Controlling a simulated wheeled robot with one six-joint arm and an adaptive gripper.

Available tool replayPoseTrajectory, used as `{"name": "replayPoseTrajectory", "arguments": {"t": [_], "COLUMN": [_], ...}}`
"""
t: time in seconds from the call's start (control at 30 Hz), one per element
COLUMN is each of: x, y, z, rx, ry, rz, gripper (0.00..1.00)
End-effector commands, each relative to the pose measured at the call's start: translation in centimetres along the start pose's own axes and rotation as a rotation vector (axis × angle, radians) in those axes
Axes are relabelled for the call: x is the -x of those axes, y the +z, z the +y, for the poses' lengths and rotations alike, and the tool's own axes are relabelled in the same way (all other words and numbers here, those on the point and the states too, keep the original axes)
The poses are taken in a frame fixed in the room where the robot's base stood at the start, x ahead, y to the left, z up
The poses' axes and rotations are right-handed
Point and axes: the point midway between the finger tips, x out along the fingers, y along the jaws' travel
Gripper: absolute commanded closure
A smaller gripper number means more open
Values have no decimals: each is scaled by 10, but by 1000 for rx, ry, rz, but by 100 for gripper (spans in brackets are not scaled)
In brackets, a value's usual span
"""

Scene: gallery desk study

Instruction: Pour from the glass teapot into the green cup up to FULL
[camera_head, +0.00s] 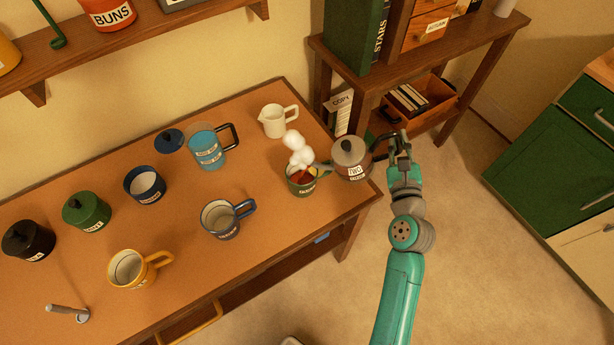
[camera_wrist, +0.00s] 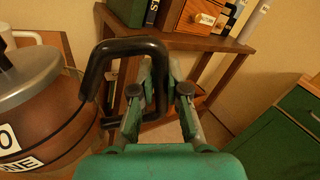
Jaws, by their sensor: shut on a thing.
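The glass teapot (camera_head: 351,172) has a grey lid, a dark handle and brown liquid inside. It is at the table's right edge in the head view, its spout over the green cup (camera_head: 301,187). My gripper (camera_head: 398,145) is shut on the teapot's handle (camera_wrist: 128,46), which shows between the fingers in the wrist view. The teapot's body (camera_wrist: 42,118) fills the left of that view. The green cup stands on the table with reddish-brown liquid in it and white steam above. Its exact level is hard to tell, as the spout and steam partly cover it.
A white jug (camera_head: 275,121) stands behind the green cup. A blue mug (camera_head: 222,219) and a yellow mug (camera_head: 133,268) stand to the left. A blue container (camera_head: 207,150) and lidded canisters are farther back. A wooden shelf unit (camera_head: 330,62) stands behind the table's right end.

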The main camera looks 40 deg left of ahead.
Motion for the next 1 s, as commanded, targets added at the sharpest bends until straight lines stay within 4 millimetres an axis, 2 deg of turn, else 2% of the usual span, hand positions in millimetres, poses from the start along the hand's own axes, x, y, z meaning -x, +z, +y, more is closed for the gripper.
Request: {"name": "replayPoseTrajectory", "arguments": {"t": [1.0], "x": [0], "y": [10], "z": [-1], "rx": [40], "ry": [-1], "rz": [-10], "gripper": [100]}}
